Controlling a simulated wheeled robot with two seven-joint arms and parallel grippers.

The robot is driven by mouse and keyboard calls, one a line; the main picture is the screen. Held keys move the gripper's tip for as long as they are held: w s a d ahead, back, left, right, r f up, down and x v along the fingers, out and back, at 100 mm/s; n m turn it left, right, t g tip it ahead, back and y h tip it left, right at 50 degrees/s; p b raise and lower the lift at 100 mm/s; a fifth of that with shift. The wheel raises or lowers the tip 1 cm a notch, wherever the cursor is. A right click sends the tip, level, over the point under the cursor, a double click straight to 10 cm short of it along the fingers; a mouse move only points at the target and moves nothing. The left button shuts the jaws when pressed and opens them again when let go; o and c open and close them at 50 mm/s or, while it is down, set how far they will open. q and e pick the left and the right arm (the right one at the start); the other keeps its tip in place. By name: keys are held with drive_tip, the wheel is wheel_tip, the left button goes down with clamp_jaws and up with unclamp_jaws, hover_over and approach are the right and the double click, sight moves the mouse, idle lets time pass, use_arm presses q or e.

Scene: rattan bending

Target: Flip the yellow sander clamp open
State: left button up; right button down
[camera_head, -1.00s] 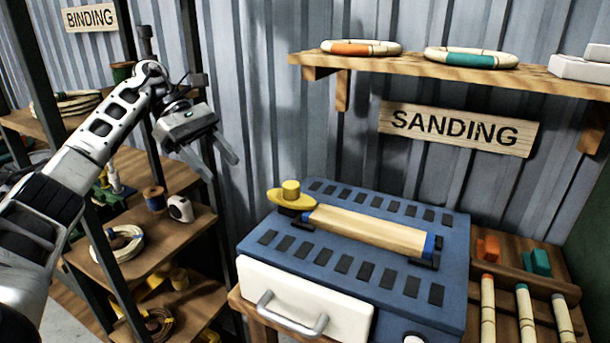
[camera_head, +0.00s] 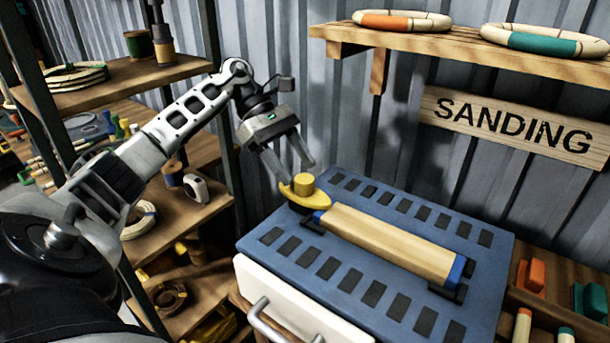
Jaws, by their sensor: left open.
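The yellow clamp (camera_head: 304,190) sits at the left end of a long wooden block (camera_head: 390,243) on top of the blue sander (camera_head: 283,250). It has a flat oval lever with a round knob on top, and the lever lies over the block's blue end. My left gripper (camera_head: 296,176) is open, with its two fingers pointing down just behind and left of the clamp's knob. The fingertips look very close to the clamp; I cannot tell whether they touch it. My right gripper is not in view.
A shelf (camera_head: 440,45) with rattan rings hangs above the sander, over a SANDING sign (camera_head: 508,122). A dark-framed rack (camera_head: 190,210) with spools and coils stands at left. Orange and teal blocks lie at right.

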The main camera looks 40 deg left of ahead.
sight(304, 178)
use_arm(q)
drive_tip(key=shift+p+x, duration=0.3)
drive_tip(key=shift+x, duration=1.6)
